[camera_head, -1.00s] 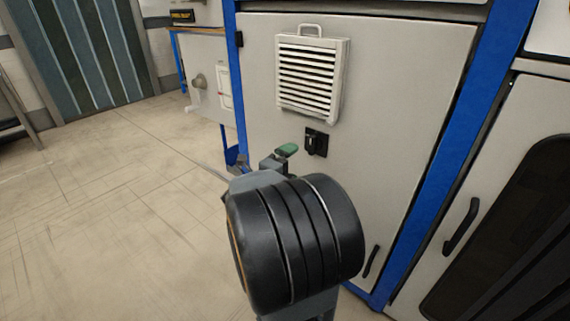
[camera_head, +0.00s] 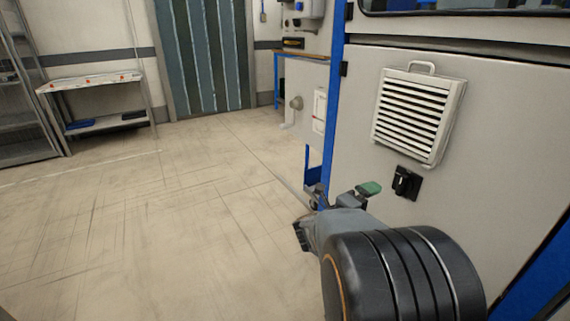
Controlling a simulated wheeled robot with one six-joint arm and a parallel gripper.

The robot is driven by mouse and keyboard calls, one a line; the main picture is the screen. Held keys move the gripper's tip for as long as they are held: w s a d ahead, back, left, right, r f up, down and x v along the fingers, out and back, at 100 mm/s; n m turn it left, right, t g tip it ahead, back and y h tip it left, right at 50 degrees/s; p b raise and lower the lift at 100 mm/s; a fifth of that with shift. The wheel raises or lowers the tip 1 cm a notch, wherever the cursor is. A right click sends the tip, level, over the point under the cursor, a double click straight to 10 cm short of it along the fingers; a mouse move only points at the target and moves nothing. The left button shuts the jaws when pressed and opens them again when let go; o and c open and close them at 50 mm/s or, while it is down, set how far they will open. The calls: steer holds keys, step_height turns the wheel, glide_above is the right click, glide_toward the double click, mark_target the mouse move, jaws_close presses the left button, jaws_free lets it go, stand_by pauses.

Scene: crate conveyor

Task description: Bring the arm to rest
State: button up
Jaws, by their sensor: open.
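My arm reaches away from the camera at the lower right, its big black rounded joint nearest. Beyond the joint, at the end of a grey link, is my gripper (camera_head: 341,191), small and partly hidden by my own arm. A green pad shows on its right side and a dark part on its left. The jaws are apart and I see nothing held between them. The gripper is in front of the pale cabinet (camera_head: 456,215); I cannot tell how far it is from the cabinet.
The cabinet has a white louvred vent (camera_head: 417,115), a black switch (camera_head: 406,183) and a blue frame post (camera_head: 336,75). A side table (camera_head: 92,82) and shelving (camera_head: 20,115) stand at the back left. The pale floor (camera_head: 170,220) is clear in the middle and left.

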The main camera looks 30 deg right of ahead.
steer(key=w+a+r+n+t+y+p, duration=0.9)
steer(key=w+a+r+n+t+p, duration=0.35)
steer(key=r+n+p, duration=0.3)
steer(key=a+r+n+y+p, duration=0.8)
steer(key=a+n+p, duration=0.2)
steer(key=a+p, duration=0.15)
steer(key=s+a+r+n+g+p, duration=0.3)
steer(key=s+n+g+p, duration=0.1)
steer(key=s+n+p, duration=0.1)
steer(key=s+a+r+n+g+y+p, duration=0.1)
steer(key=s+a+r+n+g+p, duration=0.1)
steer(key=s+r+n+g+p, duration=0.2)
steer(key=s+n+g+p, duration=0.1)
steer(key=s+p, duration=0.1)
steer(key=s, duration=0.1)
steer(key=shift+s+a+r+n, duration=0.25)
steer(key=shift+s+a+n, duration=0.05)
steer(key=shift+a+n, duration=0.1)
